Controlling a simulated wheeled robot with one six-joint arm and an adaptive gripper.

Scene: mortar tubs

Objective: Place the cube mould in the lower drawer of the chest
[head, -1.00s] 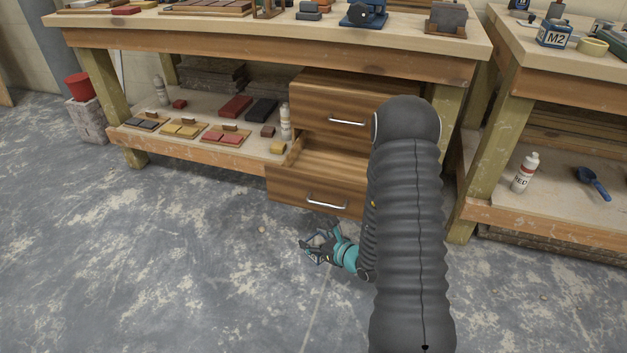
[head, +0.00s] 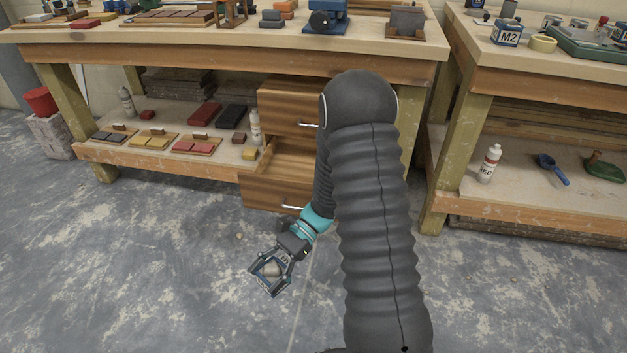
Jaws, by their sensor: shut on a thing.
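My gripper (head: 266,282) is low over the floor, in front of the chest and left of my arm. It is shut on a small grey and blue block-like thing, which looks like the cube mould (head: 272,269); the fingers partly cover it. The chest (head: 289,104) stands under the long workbench. Its lower drawer (head: 262,192) is pulled out, and the part of its inside that shows looks empty. My arm hides the drawer's right side. The upper drawer looks shut. My gripper is apart from the drawer, nearer to me.
The workbench (head: 200,48) has a low shelf with bricks and a bottle (head: 255,128) just left of the chest. A second bench (head: 530,60) at right bears a blue M2 box (head: 508,35). A red bucket (head: 40,101) is far left. The floor is clear.

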